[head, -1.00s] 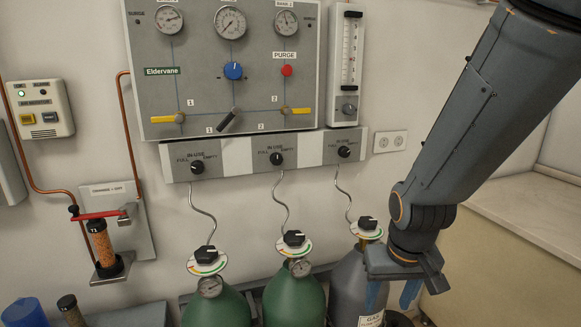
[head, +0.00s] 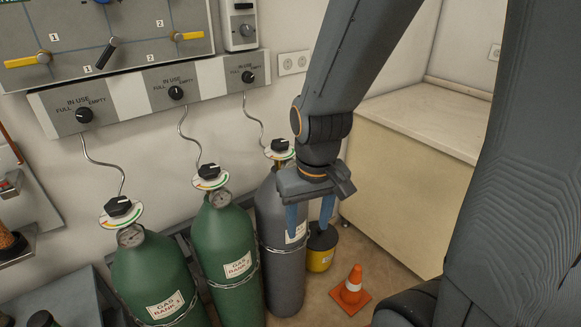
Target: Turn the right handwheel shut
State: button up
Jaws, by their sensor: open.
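The right handwheel (head: 280,145) is a black knob over a white dial disc with a coloured arc. It sits on top of the grey cylinder (head: 280,240), partly close behind my arm in the head view. My gripper (head: 309,222) hangs with its two blue fingers pointing down and apart, in front of the grey cylinder's right side, lower than the handwheel and to its right. It is open and holds nothing. Two similar handwheels, the middle one (head: 210,171) and the left one (head: 118,207), sit on the green cylinders.
Black selector knobs (head: 248,77) line a grey strip on the wall above, with thin hoses running down to the cylinders. A yellow bucket (head: 320,257) and an orange cone (head: 354,284) stand on the floor at right. A beige cabinet (head: 395,190) stands behind them.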

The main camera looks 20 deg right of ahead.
aim_at(280, 144)
jog(key=u, duration=1.85)
jog(key=k, duration=0.95)
jog(key=z, duration=1.8)
jog(key=i, duration=1)
